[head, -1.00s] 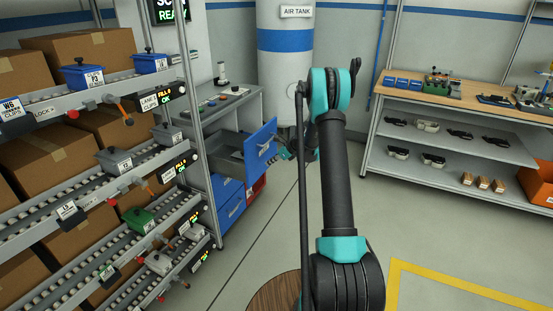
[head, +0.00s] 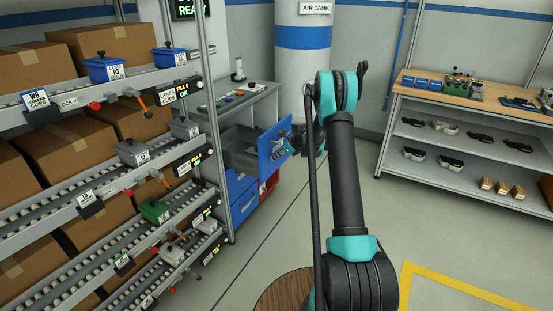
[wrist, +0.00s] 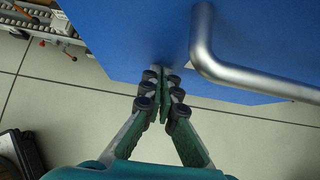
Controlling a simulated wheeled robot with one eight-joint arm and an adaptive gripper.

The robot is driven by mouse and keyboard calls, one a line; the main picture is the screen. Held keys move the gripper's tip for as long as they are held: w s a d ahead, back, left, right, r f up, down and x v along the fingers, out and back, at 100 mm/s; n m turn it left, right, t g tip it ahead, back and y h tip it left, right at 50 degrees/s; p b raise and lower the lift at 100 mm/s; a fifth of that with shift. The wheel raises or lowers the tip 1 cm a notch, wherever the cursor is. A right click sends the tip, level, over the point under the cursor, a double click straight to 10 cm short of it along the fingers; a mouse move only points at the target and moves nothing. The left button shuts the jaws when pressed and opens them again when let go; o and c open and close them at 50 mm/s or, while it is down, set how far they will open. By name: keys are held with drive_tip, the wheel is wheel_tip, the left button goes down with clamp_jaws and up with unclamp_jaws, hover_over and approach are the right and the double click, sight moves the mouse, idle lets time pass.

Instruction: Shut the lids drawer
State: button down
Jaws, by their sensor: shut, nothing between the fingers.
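The open top drawer juts out of the grey cabinet under the control desk, its blue front (head: 272,146) facing my arm. Its label is too small to read in the head view. In the wrist view the blue front (wrist: 125,30) fills the upper part, with a silver bar handle (wrist: 203,48) to the right of my fingers. My gripper (wrist: 168,78) is shut and empty, its fingertips at or very near the blue front, beside the handle; I cannot tell whether they touch. In the head view my gripper (head: 297,142) is partly hidden by my arm.
Shut blue drawers (head: 241,199) sit below the open one. A roller rack (head: 125,165) with boxes and bins stands close on the left. The air tank (head: 303,50) is behind, and a shelved workbench (head: 465,150) stands at right. The floor between is clear.

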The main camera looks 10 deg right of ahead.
drive_tip(key=w+a, duration=0.7)
drive_tip(key=a, duration=0.3)
drive_tip(key=w+a, duration=0.7)
drive_tip(key=a, duration=0.3)
drive_tip(key=shift+w+a, duration=0.15)
drive_tip(key=shift+w, duration=0.25)
drive_tip(key=shift+a+r, duration=0.15)
